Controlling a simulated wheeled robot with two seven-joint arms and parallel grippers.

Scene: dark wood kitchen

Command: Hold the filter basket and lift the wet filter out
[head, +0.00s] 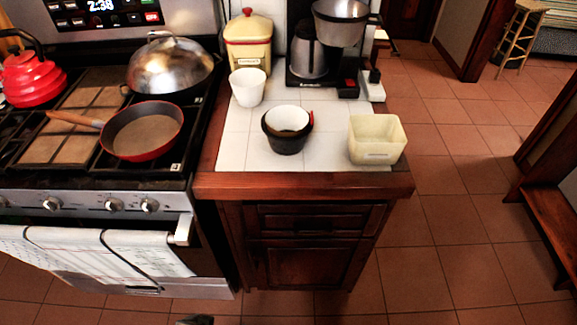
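The black filter basket (287,145) stands upright on the white tiled counter, near its front middle. A pale filter (288,118) sits inside it, its rim showing and brownish inside. A small red part shows at the basket's right rim. A small dark grey piece at the bottom edge, possibly the tip of my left gripper (195,320), is in front of the counter and well below the basket. Whether it is open or shut does not show. My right gripper is not in view. Nothing touches the basket.
A cream square tub (377,140) stands right of the basket, near the counter's edge. A white cup (248,87) and yellow canister (248,42) stand behind left. The coffee maker (348,82) with its steel jug (308,52) is behind. A red pan (143,130) sits on the stove.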

